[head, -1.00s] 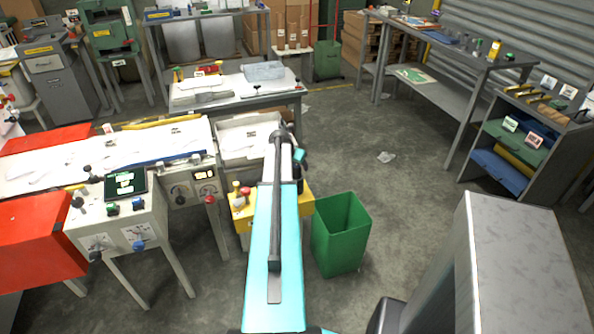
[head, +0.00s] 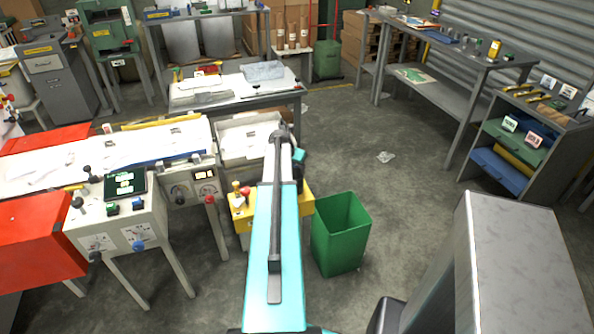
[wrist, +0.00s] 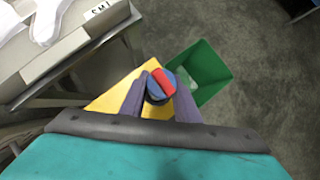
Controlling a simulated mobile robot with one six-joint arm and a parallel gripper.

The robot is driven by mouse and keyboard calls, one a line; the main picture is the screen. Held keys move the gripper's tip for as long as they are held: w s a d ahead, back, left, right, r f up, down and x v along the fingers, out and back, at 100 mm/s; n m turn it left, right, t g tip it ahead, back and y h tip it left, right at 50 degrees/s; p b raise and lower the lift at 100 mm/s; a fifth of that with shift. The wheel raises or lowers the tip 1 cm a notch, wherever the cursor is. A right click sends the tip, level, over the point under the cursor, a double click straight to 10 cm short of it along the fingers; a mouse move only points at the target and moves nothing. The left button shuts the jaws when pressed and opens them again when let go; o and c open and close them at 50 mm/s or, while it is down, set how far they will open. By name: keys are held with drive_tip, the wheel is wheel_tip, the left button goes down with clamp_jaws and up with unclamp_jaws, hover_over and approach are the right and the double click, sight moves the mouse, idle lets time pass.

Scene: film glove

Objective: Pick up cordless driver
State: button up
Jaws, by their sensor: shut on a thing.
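In the wrist view, my gripper (wrist: 160,101) has its two grey-purple fingers on either side of a small round blue thing with a red bar across its top (wrist: 160,85). I take this to be the cordless driver, seen nearly end-on, and the fingers are closed on it. Its lower part is hidden. It shows above a yellow stand (wrist: 118,92), but I cannot tell whether it is clear of it. In the head view, my teal arm hides the gripper and the driver.
The yellow stand (head: 241,217) is partly behind my arm, with small brass and red knobs on top. An open green bin (head: 338,250) stands right of it. A grey-white machine (head: 130,215) is to the left. A grey block (head: 525,270) is at front right.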

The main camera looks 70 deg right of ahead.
drive_tip(key=shift+r, duration=0.2)
drive_tip(key=shift+r+b, duration=0.95)
drive_tip(key=shift+r, duration=3.9)
drive_tip(key=shift+r, duration=0.1)
drive_tip(key=shift+d+r+p, duration=0.1)
drive_tip(key=shift+r+p, duration=0.4)
drive_tip(key=shift+p, duration=0.15)
wheel_tip(320, 180, up, 14)
drive_tip(key=m+g+y+p, duration=0.2)
drive_tip(key=m+g+p, duration=0.2)
drive_tip(key=m+p, duration=0.4)
drive_tip(key=d+p, duration=0.1)
drive_tip(key=p, duration=0.3)
drive_tip(key=shift+f+p, duration=0.2)
drive_tip(key=shift+p, duration=0.2)
drive_tip(key=shift+s, duration=0.15)
